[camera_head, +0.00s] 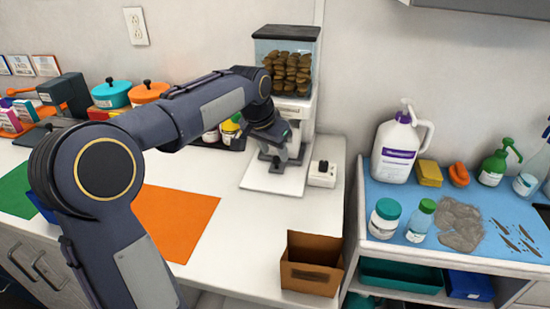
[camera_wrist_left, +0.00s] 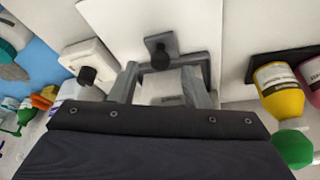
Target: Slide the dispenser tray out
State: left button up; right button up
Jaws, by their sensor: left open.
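The dispenser (camera_head: 292,88) stands against the wall in the head view, with a black lid, a clear hopper of brown pieces and a white body. A flat white tray plate (camera_head: 270,183) extends from its foot. A dark knob on a small grey plate (camera_wrist_left: 160,52) shows in the left wrist view. My left gripper (camera_head: 279,157) is open in front of the dispenser's lower body and hides part of it. In the wrist view its fingers (camera_wrist_left: 168,64) lie on either side of the knob, with a gap; I cannot tell whether they touch anything. My right gripper is not in view.
A white box with a black knob (camera_head: 322,173) stands close right of the tray plate. Bottles (camera_head: 228,130) stand in a dark holder to its left. An open brown box (camera_head: 311,264) is at the counter's front edge. An orange mat (camera_head: 178,222) lies left; the counter between is clear.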

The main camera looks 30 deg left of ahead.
pick_arm(q)
jog(key=shift+x, duration=1.25)
grip_shut()
